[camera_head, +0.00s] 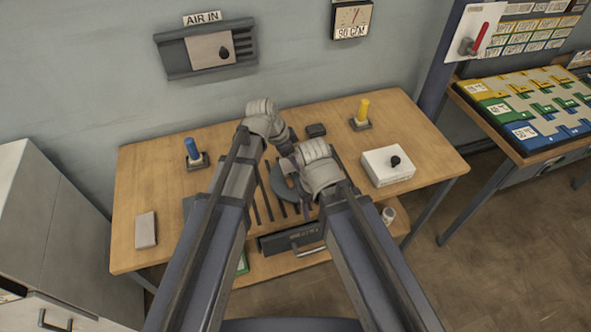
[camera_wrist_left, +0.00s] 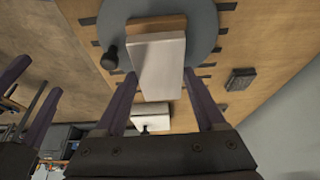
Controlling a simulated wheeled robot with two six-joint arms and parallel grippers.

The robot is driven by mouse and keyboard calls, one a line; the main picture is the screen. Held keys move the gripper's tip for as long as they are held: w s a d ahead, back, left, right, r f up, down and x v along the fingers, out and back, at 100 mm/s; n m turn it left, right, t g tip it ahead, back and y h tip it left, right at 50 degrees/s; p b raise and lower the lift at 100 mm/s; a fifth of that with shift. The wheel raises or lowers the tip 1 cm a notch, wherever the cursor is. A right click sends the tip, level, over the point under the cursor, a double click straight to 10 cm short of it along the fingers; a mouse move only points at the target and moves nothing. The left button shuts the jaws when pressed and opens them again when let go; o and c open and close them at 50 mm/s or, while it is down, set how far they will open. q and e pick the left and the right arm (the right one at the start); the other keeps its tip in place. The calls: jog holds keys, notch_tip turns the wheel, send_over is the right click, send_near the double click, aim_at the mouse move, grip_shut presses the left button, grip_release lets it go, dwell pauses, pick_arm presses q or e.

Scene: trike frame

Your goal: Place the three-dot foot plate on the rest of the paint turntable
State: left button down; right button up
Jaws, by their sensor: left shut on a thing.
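In the left wrist view my left gripper (camera_wrist_left: 160,76) is shut on a pale, flat foot plate (camera_wrist_left: 158,52). No dots show on the visible face. The plate is over the grey turntable disc (camera_wrist_left: 203,25), in front of a brown piece (camera_wrist_left: 157,24) that may be the rest; I cannot tell whether they touch. A black knob (camera_wrist_left: 109,59) is at the disc's edge. In the head view the turntable (camera_head: 281,183) is mostly hidden by my arms. My left gripper (camera_head: 287,139) is above its back. My right gripper (camera_wrist_left: 30,98) has its fingers apart and looks empty, beside the left.
On the wooden bench (camera_head: 150,185) stand a blue peg (camera_head: 191,147), a yellow peg (camera_head: 362,110), a black block (camera_head: 316,130) and a white box with a black knob (camera_head: 385,172). A pale block (camera_head: 146,230) lies at left. The bench's left part is mostly free.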

pick_arm(q)
jog(key=shift+f+b, duration=1.75)
jog(key=shift+f, duration=0.1)
jog(key=shift+f, duration=0.15)
grip_release()
jog(key=shift+r, duration=0.2)
